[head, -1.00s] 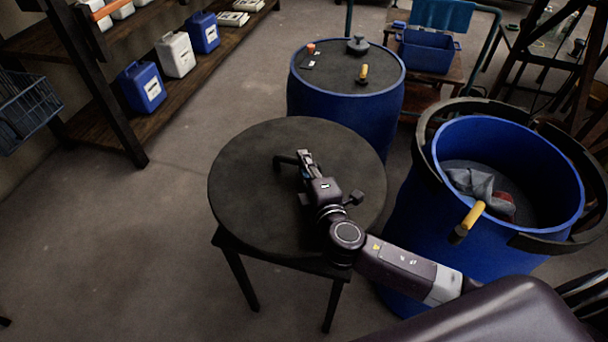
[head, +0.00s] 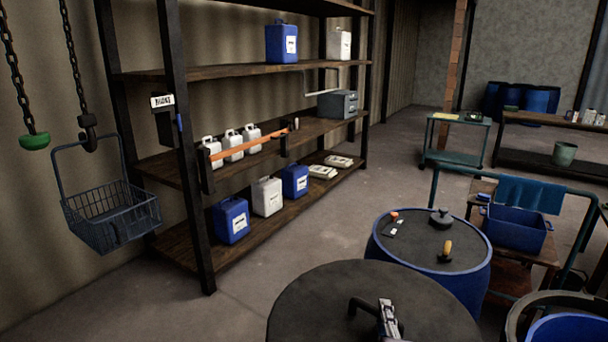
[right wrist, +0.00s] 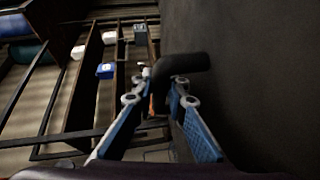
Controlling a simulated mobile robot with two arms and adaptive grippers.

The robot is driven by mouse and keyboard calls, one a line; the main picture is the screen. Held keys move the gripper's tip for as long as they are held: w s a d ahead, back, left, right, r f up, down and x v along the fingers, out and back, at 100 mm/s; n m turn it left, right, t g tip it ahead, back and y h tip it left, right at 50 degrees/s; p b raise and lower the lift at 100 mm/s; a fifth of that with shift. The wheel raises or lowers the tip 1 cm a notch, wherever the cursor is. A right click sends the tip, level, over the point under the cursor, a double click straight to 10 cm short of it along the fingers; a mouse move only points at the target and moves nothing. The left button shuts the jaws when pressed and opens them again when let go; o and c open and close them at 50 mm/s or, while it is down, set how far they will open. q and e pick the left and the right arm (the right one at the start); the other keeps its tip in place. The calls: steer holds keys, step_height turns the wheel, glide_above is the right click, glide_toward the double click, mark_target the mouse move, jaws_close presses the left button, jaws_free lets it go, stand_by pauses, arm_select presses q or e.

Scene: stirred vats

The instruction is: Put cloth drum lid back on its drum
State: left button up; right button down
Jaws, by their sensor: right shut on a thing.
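The lid is a dark round disc (head: 310,300) with a bent black handle (head: 360,304), cut off by the lower edge of the head view. My right gripper (head: 386,308) is at the handle. In the right wrist view its blue-padded fingers (right wrist: 158,92) are shut on the handle (right wrist: 185,67), with the lid's dark face (right wrist: 255,70) beside them. I cannot tell whether the lid touches the stool, which is hidden now. My left gripper is not in view.
A closed blue drum (head: 432,275) stands behind the lid, with a black knob-like weight (head: 440,217) and yellow-handled tool (head: 446,250) on top. A cart with a blue bin (head: 515,228) is beyond. Shelving (head: 190,160) and a hanging wire basket (head: 112,215) are left.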

steer(key=s+r+m+g+h, duration=0.1)
steer(key=s+m+g+h, duration=0.1)
steer(key=s, duration=0.3)
steer(key=s+r+m+g+h, duration=0.1)
steer(key=s+m+g+h, duration=0.1)
steer(key=s+m+h, duration=0.1)
steer(key=s+d+r+m+g+h, duration=0.1)
steer(key=s+m+g+h, duration=0.1)
steer(key=s+h, duration=0.3)
steer(key=shift+s+d+m, duration=0.1)
steer(key=shift+s+m, duration=0.7)
steer(key=shift+s, duration=0.6)
steer(key=shift+r, duration=0.1)
